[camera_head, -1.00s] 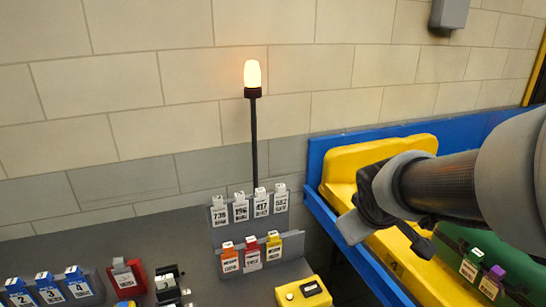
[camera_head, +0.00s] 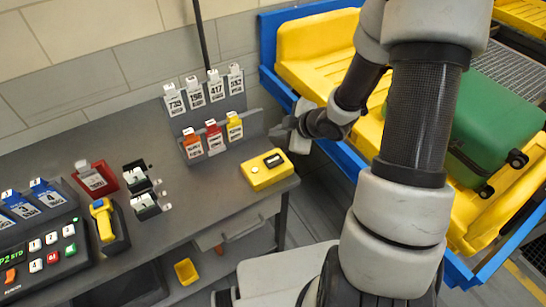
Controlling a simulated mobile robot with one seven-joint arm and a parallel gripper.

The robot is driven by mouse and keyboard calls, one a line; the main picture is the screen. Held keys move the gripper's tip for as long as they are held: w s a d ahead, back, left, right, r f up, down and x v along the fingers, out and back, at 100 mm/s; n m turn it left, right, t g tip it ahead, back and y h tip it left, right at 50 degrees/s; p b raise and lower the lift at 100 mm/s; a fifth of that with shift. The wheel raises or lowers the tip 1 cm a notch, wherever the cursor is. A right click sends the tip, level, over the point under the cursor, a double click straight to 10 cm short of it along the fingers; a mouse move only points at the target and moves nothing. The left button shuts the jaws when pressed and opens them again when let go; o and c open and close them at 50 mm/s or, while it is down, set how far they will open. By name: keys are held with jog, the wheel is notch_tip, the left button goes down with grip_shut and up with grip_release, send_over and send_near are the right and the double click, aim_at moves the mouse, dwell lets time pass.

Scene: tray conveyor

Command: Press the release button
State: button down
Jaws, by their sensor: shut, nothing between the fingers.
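A yellow box (camera_head: 266,177) sits at the right end of the grey desk, with a small pale round button (camera_head: 254,170) and a dark window on top. No label reading "release" can be made out on it. My gripper (camera_head: 284,130) is beyond the box, close to its upper right corner in the picture and beside the tag rack. It is shut and empty, and appears apart from the box. Its fingertips are small and partly lost against the grey rack.
A rack (camera_head: 226,142) of numbered and coloured tags stands behind the box. A black keypad (camera_head: 40,250), a yellow scanner (camera_head: 103,219) and a red tag holder (camera_head: 97,180) are further left. A blue-sided conveyor (camera_head: 282,91) with yellow trays and a green suitcase (camera_head: 490,125) runs on the right.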

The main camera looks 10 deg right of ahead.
aim_at(277, 162)
jog(key=shift+f, duration=0.1)
notch_tip(277, 162, down, 9)
jog(key=b, duration=0.8)
jog(key=shift+r, duration=0.2)
dwell(1.6)
jog(key=shift+f+b, duration=0.45)
jog(key=shift+f+b, duration=0.4)
jog(key=shift+f, duration=0.05)
dwell(0.5)
dwell(0.3)
jog(key=shift+r+p, duration=0.8)
jog(key=shift+r, duration=0.1)
